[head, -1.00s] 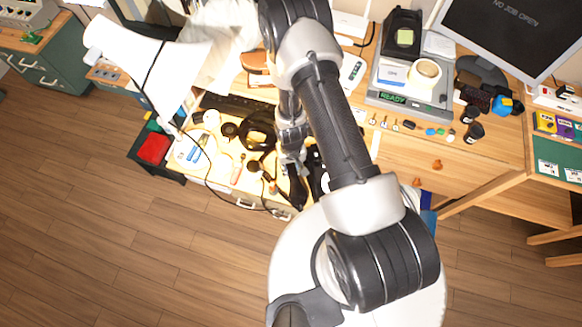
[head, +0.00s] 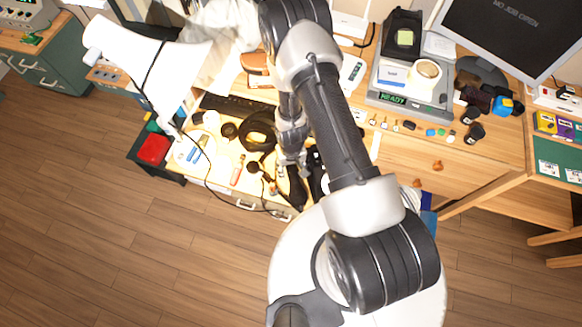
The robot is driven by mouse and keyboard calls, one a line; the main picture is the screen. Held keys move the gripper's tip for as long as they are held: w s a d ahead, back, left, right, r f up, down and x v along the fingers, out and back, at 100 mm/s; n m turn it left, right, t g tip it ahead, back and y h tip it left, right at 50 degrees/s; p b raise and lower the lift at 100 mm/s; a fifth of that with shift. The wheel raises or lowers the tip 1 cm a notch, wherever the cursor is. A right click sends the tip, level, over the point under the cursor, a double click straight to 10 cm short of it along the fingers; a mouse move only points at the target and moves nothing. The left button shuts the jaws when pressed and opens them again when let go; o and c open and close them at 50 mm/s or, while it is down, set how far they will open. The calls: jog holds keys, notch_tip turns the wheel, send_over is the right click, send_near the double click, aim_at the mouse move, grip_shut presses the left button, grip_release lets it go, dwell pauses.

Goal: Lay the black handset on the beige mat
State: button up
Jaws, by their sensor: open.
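My gripper (head: 291,163) hangs over the front of the brightly lit desk, beside my arm, and is open. A long black piece (head: 297,189) lies just below its fingertips in the picture, near the desk's front edge; it looks like the black handset, but I cannot tell for sure or whether the fingers touch it. Another dark object (head: 317,178) to its right is partly hidden by my arm. I cannot make out the beige mat; glare and my arm cover part of the desk.
A black coiled item (head: 259,131), a black keyboard (head: 232,105) and small tools crowd the desk left of my gripper. A white lamp (head: 160,70) leans over the desk's left side. A scale (head: 412,88) stands to the right. A red bin (head: 153,149) sits at the left.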

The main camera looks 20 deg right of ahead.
notch_tip(320, 180, up, 12)
jog(key=p, duration=0.4)
notch_tip(320, 180, up, 28)
jog(key=t, duration=0.2)
send_over(291, 168)
jog(key=s+r+n+t, duration=0.1)
jog(key=s+r+t, duration=0.1)
jog(key=s+r, duration=1.2)
jog(key=shift+s+r+t, duration=0.3)
jog(key=shift+s+r, duration=0.1)
jog(key=shift+s, duration=0.1)
